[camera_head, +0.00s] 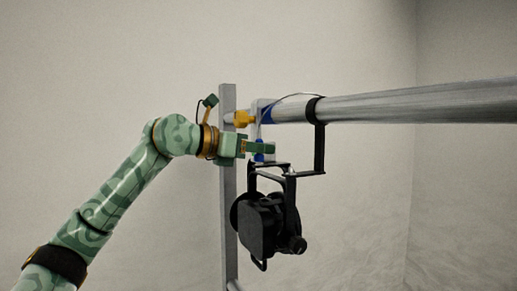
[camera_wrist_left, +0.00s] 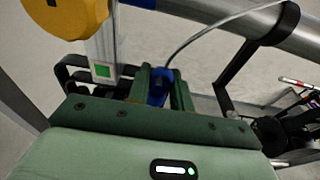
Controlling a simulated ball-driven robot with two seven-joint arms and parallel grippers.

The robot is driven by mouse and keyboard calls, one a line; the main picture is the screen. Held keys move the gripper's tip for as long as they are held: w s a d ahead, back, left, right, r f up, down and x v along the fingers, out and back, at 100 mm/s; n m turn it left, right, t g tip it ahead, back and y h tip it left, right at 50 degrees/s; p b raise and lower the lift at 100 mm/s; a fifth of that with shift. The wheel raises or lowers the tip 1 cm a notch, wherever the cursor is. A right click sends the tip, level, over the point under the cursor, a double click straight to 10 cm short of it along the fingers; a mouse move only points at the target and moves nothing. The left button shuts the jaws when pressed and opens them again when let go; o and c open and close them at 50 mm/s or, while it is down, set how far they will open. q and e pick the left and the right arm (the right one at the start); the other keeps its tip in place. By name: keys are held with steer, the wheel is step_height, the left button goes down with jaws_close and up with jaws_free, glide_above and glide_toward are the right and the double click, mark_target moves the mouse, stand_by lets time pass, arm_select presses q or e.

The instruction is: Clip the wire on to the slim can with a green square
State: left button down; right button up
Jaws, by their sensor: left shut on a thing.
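A black can (camera_head: 268,222) hangs in its yoke below the horizontal pipe in the head view. My left gripper (camera_head: 262,149) is at the top of the yoke, beside the upright post. In the left wrist view its two green fingers (camera_wrist_left: 160,88) are shut on a blue clip (camera_wrist_left: 157,86). A thin grey wire (camera_wrist_left: 215,22) runs from the clip up to the right, toward the pipe. A green square on a white plate (camera_wrist_left: 102,70) shows left of the fingers, next to a black bracket (camera_wrist_left: 72,74). I cannot tell whether the clip touches the bracket. My right gripper is not in view.
A grey horizontal pipe (camera_head: 420,104) comes in from the right, with a black hook clamp (camera_head: 319,145) on it. A grey upright post (camera_head: 228,210) stands behind my left wrist. A yellow knob (camera_head: 241,118) sits just above the gripper.

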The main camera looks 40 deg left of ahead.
arm_select(q)
steer(key=shift+f+b, duration=0.3)
steer(key=shift+f, duration=0.1)
stand_by(0.3)
steer(key=c, duration=1.2)
jaws_free()
steer(key=shift+o, duration=0.2)
steer(key=shift+s+a, duration=0.3)
steer(key=shift+s, duration=0.2)
steer(key=b+v, duration=0.4)
steer(key=v, duration=1.1)
steer(key=shift+b, duration=0.4)
